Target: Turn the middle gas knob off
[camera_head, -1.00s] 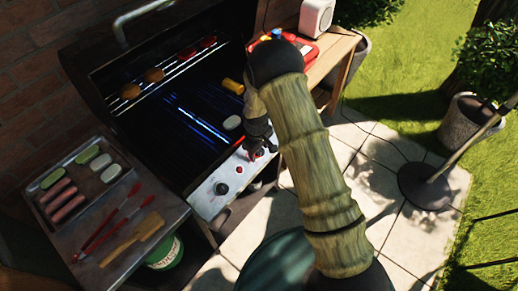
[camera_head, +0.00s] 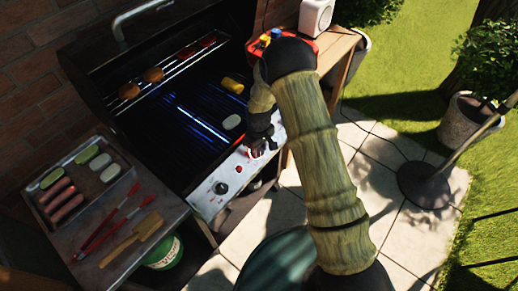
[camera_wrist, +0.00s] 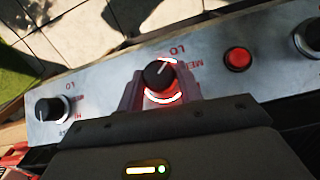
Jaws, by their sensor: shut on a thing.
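The middle gas knob (camera_wrist: 158,75) is black with a white pointer line, on the grill's silver control panel (camera_wrist: 95,85). My gripper (camera_wrist: 160,88) is shut on it, one finger on either side. The pointer leans up and to the right, near the LO mark. A red glowing ring shows around the knob's base. In the head view my gripper (camera_head: 257,150) is at the panel's front, and my arm covers part of the panel.
Two more knobs flank it, one left (camera_wrist: 48,109) and one right (camera_wrist: 308,38), with a red button (camera_wrist: 237,58) between middle and right. The open grill (camera_head: 190,125) holds food. A side shelf carries a food tray (camera_head: 131,178), tongs (camera_head: 112,222) and a spatula (camera_head: 130,238).

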